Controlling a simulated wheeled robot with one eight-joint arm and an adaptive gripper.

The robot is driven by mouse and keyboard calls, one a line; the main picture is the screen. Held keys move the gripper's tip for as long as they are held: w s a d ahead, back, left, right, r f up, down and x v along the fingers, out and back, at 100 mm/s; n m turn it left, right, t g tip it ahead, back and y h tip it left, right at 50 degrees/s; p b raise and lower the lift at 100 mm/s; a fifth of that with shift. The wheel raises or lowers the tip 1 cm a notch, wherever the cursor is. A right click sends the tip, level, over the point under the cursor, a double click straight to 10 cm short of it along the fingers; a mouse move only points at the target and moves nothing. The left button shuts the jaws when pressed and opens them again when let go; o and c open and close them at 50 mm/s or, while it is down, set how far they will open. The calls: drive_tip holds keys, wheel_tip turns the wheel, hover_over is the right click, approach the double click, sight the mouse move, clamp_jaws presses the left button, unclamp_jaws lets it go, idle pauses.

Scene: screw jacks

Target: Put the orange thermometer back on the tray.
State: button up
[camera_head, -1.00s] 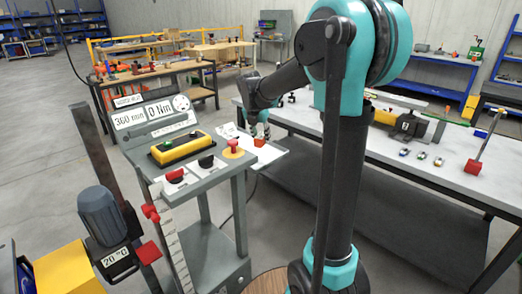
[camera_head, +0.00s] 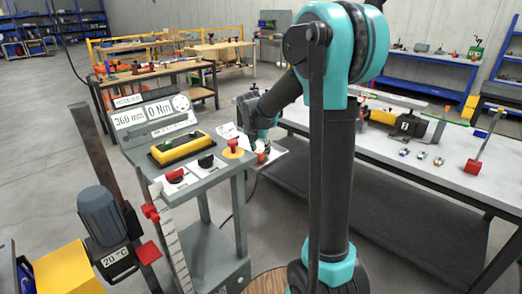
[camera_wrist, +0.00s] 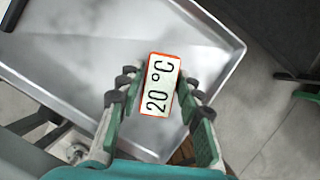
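The orange thermometer (camera_wrist: 160,85) is a small block with a white label reading 20 °C. In the wrist view it lies between the fingertips, label towards the camera and slightly turned. The metal tray (camera_wrist: 75,50) is under the gripper and the thermometer. In the head view my gripper (camera_head: 261,146) points down over the tray (camera_head: 275,158), with the orange block (camera_head: 262,156) below its fingertips. Whether the thermometer touches the tray floor cannot be told.
A grey control stand (camera_head: 215,185) with a yellow box and red knobs is left of the tray. A motor (camera_head: 103,215) with a 20 °C display stands at lower left. A long workbench (camera_head: 395,155) with small parts is at right. Bare tray surface surrounds the thermometer.

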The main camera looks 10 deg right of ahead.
drive_tip(key=shift+o, duration=1.1)
drive_tip(key=shift+r, duration=0.1)
drive_tip(key=v, duration=1.2)
drive_tip(key=s+d+f+m+y, duration=0.1)
drive_tip(key=s+d+f+m, duration=0.2)
drive_tip(key=s+f+m, duration=0.7)
drive_tip(key=s+d+f+m+y, duration=0.1)
drive_tip(key=s+d+f+m, duration=0.2)
drive_tip(key=s+f+m, duration=0.7)
drive_tip(key=s+m, duration=0.6)
drive_tip(key=m, duration=0.3)
drive_tip(key=shift+s+d+f+m, duration=0.2)
drive_tip(key=shift+s+f+m, duration=0.1)
